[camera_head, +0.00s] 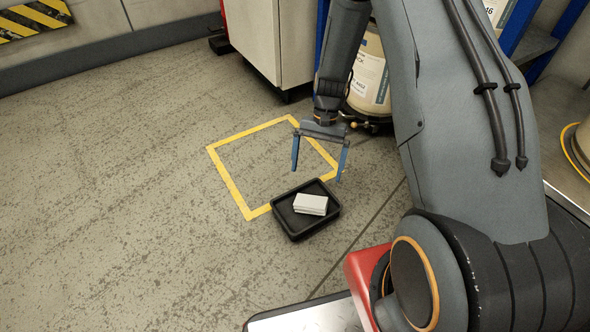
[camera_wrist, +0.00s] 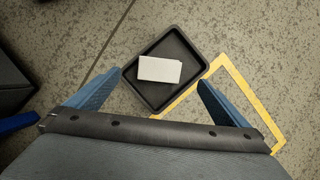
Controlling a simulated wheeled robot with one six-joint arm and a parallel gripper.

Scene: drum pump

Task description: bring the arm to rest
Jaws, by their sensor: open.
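My gripper (camera_head: 317,160) is open, with its two blue fingers apart and nothing between them. It hangs from my arm above the floor, over the yellow square, behind and above the black tray in the head view. In the wrist view my gripper (camera_wrist: 160,90) also shows both fingers spread, with the tray ahead of them. My arm is bent, its upper link filling the right of the head view.
A black tray (camera_head: 297,234) on the floor overlaps the front corner of the yellow outlined square (camera_head: 228,184). A white block (camera_head: 310,204) lies in the tray. A cabinet (camera_head: 268,40) and a cream drum (camera_head: 368,78) stand behind. Floor at left is clear.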

